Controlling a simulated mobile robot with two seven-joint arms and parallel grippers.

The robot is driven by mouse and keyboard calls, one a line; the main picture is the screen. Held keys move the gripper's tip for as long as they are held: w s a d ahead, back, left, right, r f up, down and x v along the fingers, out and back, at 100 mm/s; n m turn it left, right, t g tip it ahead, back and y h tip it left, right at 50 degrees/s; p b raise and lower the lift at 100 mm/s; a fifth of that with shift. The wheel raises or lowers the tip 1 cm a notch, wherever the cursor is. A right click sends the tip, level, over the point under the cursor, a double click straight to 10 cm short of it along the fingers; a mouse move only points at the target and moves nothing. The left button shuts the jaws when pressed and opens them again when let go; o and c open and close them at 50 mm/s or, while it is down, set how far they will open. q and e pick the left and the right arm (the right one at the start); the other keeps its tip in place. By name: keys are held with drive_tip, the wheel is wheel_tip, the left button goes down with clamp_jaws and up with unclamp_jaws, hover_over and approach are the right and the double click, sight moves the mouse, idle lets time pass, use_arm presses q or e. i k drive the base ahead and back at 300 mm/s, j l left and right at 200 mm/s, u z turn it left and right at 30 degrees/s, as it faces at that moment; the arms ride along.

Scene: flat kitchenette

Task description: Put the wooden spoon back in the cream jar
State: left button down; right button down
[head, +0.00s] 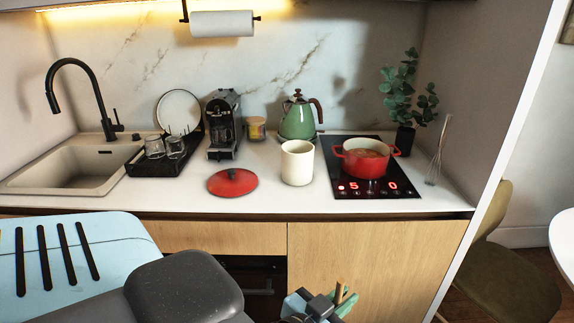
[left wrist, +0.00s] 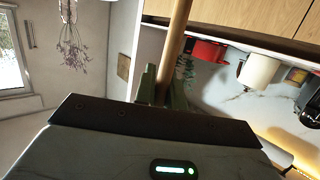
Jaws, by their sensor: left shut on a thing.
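The cream jar (head: 297,166) stands upright on the white counter, left of the hob. It looks empty from this angle, and it also shows tilted in the left wrist view (left wrist: 258,72). My left gripper (head: 343,302) is low in front of the cabinet doors, below the counter edge. It is shut on the wooden spoon (head: 340,288), of which only a short piece shows here. In the left wrist view the spoon's stick (left wrist: 178,40) rises between the green fingers (left wrist: 160,90); its far end is out of frame. My right gripper is in neither view.
A red pot (head: 366,160) sits on the black hob (head: 372,188), right of the jar. A red lid (head: 232,182) lies left of the jar, and a green kettle (head: 298,118) stands behind it. A whisk (head: 438,150) stands at the right. The counter before the jar is clear.

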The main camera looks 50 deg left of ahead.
sight(292, 176)
drive_tip(key=u, duration=1.45)
